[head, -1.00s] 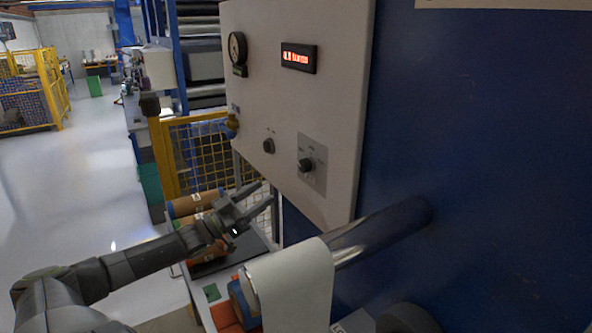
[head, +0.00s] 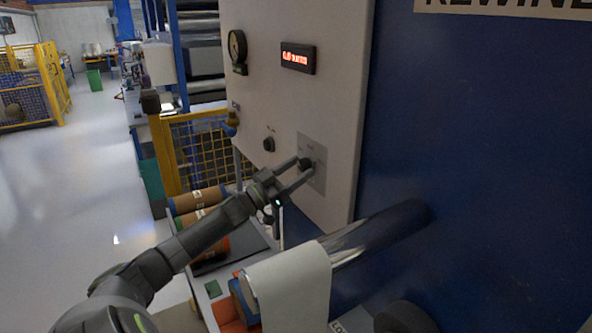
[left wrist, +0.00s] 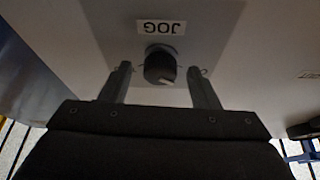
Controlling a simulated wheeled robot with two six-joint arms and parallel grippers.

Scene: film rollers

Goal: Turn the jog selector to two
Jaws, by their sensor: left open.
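The jog selector (head: 305,163) is a dark round knob on a grey square plate (head: 318,180) on the pale panel. In the left wrist view the knob (left wrist: 160,66) sits beside a "JOG" label (left wrist: 162,28), which appears upside down. A light mark shows on the knob's edge; the numbers around it are too small to read. My left gripper (head: 306,172) is open, its two fingers (left wrist: 160,84) on either side of the knob with a gap to each. Whether the fingertips reach the panel cannot be told. My right gripper is not in view.
A second small knob (head: 269,144), a gauge (head: 237,47) and a red-lit display (head: 298,58) are on the same panel. Below, a shiny roller (head: 375,235) with white film (head: 290,290) sticks out from the blue machine wall (head: 480,150).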

